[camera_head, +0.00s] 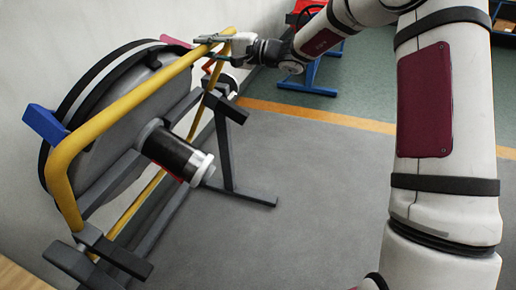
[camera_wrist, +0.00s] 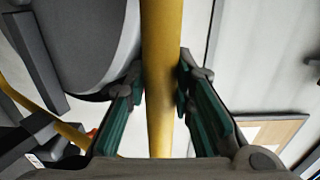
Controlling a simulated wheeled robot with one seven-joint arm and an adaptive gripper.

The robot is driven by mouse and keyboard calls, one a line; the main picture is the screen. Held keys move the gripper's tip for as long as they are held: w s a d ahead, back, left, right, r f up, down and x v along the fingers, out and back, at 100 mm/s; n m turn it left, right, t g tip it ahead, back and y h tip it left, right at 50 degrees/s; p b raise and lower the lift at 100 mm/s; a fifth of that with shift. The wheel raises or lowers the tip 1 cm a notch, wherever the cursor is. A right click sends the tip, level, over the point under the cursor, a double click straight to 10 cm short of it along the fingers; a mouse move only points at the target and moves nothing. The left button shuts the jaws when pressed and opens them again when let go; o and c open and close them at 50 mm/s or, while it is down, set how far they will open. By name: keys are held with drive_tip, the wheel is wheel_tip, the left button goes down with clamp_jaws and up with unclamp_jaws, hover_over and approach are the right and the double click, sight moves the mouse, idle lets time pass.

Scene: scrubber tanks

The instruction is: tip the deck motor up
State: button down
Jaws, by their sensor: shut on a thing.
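The deck is a large grey round housing (camera_head: 112,150) with a black rim, standing steeply on edge near the wall. Its motor, a black cylinder (camera_head: 172,150) with a white end, sticks out toward the right. A yellow tube frame (camera_head: 118,111) runs around the deck. My gripper (camera_head: 222,46) is at the upper far corner of this frame, shut on the yellow tube. In the wrist view the tube (camera_wrist: 161,35) passes between the green-padded fingers of my gripper (camera_wrist: 160,95), with the grey housing (camera_wrist: 90,45) to its left.
A dark grey stand (camera_head: 222,150) with feet on the floor carries the deck. A blue-legged stand (camera_head: 312,72) is at the back. The grey floor (camera_head: 300,190) on the right is clear.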

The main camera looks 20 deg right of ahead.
drive_tip(key=shift+w+a+r, duration=0.3)
drive_tip(key=shift+a+r, duration=0.1)
drive_tip(key=shift+a, duration=0.05)
drive_tip(key=shift+r+b+x, duration=0.3)
drive_tip(key=shift+b+x, duration=0.1)
drive_tip(key=shift+x, duration=0.8)
drive_tip(key=shift+r+b+x, duration=0.25)
drive_tip(key=shift+b+x, duration=0.1)
drive_tip(key=shift+x, duration=0.8)
drive_tip(key=shift+r+b+x, duration=0.3)
drive_tip(key=shift+b+x, duration=0.1)
drive_tip(key=shift+x, duration=0.8)
drive_tip(key=shift+b+x, duration=0.95)
drive_tip(key=shift+x, duration=2.65)
